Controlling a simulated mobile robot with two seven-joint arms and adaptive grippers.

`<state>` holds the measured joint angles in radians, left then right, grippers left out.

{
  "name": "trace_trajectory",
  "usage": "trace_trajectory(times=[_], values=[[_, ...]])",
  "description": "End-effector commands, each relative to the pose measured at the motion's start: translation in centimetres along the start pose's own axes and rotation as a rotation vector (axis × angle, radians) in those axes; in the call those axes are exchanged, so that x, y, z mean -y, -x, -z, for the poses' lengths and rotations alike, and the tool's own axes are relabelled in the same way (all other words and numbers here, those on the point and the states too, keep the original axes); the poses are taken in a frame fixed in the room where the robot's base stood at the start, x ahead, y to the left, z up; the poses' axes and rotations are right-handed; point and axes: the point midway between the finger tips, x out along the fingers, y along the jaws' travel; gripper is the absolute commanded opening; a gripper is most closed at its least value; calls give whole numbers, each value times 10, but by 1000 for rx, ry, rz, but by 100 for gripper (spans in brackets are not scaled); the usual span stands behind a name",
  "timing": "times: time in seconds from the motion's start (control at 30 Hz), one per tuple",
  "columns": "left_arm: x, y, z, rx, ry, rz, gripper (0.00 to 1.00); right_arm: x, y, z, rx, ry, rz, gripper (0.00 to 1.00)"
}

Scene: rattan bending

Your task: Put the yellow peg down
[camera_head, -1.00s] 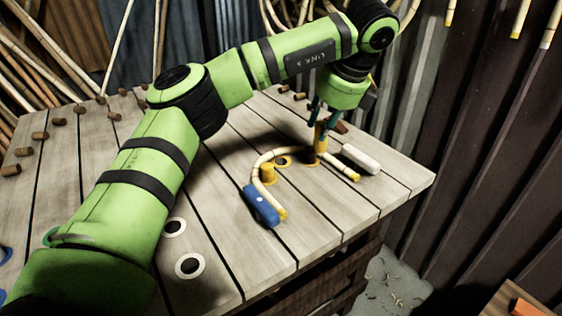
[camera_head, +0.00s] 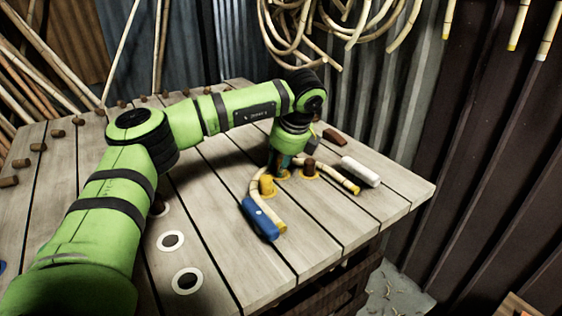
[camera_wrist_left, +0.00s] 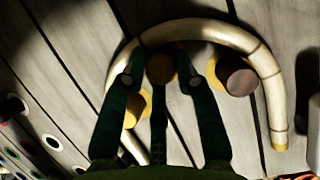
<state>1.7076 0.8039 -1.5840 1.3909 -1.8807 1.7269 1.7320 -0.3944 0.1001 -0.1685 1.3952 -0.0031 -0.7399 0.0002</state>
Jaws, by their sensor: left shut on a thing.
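My left gripper (camera_head: 283,165) is low over the bench, inside the curve of a pale cane (camera_head: 338,181). In the left wrist view its fingers (camera_wrist_left: 163,80) are closed around a peg with an orange-brown top (camera_wrist_left: 161,68), taken to be the yellow peg; yellow shows at its foot in the head view (camera_head: 284,175). The fingers hide most of it, so I cannot tell how deep it sits. Another yellow peg (camera_head: 267,185) stands to the left, against the cane. A brown-topped peg (camera_head: 309,165) stands to the right at a yellow ring. My right gripper is out of view.
A blue block (camera_head: 261,219) lies against the cane's near end. A white cylinder (camera_head: 361,171) lies to the right. White-ringed holes (camera_head: 171,241) are nearer on the bench (camera_head: 330,235). Several brown pegs lie at the left. The bench's right front is clear.

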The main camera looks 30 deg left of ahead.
Motion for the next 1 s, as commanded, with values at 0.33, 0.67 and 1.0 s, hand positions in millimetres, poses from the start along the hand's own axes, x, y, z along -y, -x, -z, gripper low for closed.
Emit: trace_trajectory(times=[0.33,0.67,1.0], values=[[0,-2,1,0,0,1,55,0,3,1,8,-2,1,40],[0,-1,1,0,0,0,55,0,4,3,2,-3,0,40],[1,47,0,0,-1,5,55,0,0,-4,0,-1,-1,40]])
